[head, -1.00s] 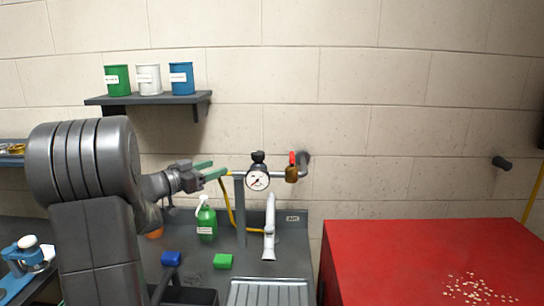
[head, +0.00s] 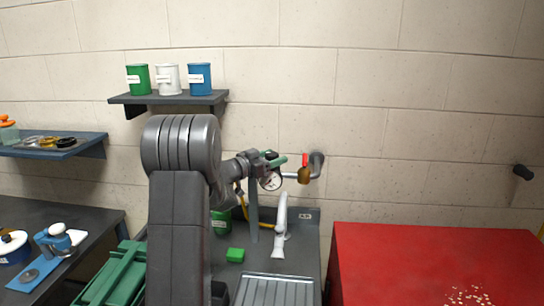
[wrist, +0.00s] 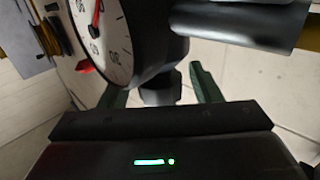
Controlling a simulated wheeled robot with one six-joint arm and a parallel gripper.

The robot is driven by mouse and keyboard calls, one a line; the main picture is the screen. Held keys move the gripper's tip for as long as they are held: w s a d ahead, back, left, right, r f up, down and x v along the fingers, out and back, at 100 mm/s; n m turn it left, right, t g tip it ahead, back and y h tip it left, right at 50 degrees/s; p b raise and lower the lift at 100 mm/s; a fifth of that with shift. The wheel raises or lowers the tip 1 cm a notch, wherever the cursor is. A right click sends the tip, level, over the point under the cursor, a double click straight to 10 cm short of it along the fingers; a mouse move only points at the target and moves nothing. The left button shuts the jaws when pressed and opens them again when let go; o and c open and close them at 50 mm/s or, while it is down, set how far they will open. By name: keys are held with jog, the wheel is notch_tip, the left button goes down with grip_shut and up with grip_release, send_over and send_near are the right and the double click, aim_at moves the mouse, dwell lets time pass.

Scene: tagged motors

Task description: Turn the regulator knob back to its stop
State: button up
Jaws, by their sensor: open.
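The pressure gauge (head: 271,181) of the regulator, white-faced with a dark rim, sits on the grey pipe above the bench. It fills the upper left of the wrist view (wrist: 108,38). The black regulator knob (wrist: 160,90) shows in the wrist view, between the two green fingers of my gripper (wrist: 160,86). The fingers are open, with one on each side of the knob; light gaps show, and contact is not visible. In the head view my gripper (head: 274,160) is at the regulator, just above the gauge, and mostly hides the knob.
A brass valve (head: 304,175) with a red handle (head: 305,159) is on the pipe just right of the gauge. A red cabinet (head: 430,240) is at right. A shelf (head: 170,99) with three cans hangs above my arm.

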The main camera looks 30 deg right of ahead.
jog(key=shift+c, duration=0.5)
jog(key=c, duration=0.9)
jog(key=shift+o, duration=0.2)
jog(key=shift+f, duration=0.1)
jog(key=b, duration=0.3)
jog(key=shift+f, duration=0.25)
